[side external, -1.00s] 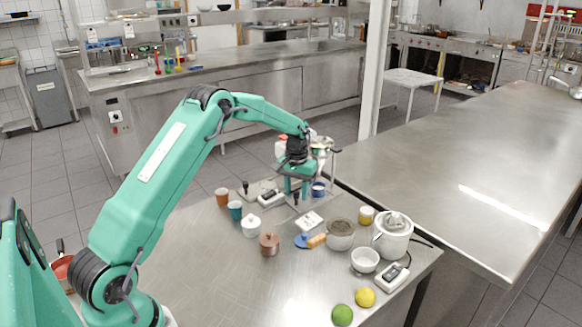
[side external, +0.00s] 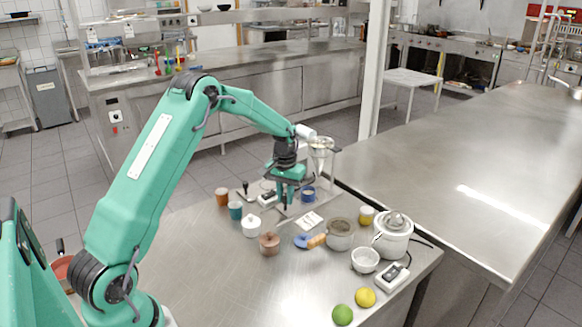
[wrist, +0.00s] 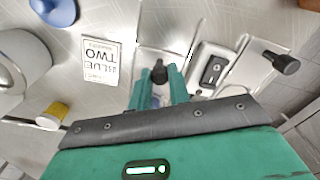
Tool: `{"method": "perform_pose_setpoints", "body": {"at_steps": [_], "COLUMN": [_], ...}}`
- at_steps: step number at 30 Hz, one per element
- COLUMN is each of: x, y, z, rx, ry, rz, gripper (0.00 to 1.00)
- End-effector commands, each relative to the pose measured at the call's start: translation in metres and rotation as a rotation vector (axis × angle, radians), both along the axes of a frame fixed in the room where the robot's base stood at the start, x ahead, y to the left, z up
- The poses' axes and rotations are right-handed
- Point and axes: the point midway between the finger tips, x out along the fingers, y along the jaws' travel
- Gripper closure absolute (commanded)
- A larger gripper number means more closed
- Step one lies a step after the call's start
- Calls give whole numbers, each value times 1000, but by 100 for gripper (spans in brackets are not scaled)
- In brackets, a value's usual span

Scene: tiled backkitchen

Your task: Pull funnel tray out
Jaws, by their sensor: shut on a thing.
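The funnel (side external: 320,147) is a metal cone held up in a stand at the far edge of the steel table in the side external view. The flat grey tray (side external: 298,206) lies below and in front of it, partly hidden by my gripper, with a blue cup (side external: 308,194) on it. My gripper (side external: 286,205) points down and is shut on the tray's black knob (wrist: 158,72), seen between the green fingers (wrist: 158,87) in the wrist view. Part of the blue cup shows behind the knob there; the rest is hidden.
A white switch box (wrist: 213,70) and another black knob (wrist: 280,62) stand beside the gripper. A "BLUE TWO" card (wrist: 101,60) lies on the other side. The near-left table is clear.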

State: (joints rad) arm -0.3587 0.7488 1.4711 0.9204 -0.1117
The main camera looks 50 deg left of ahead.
Motion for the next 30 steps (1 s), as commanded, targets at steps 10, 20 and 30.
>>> {"method": "perform_pose_setpoints", "body": {"at_steps": [10, 20, 30], "x": [-40, -57, -58], "y": [5, 4, 2], "z": [2, 1, 1], "rx": [2, 1, -1], "ry": [-4, -3, 3], "rz": [9, 9, 7], "gripper": [100, 100, 60]}}
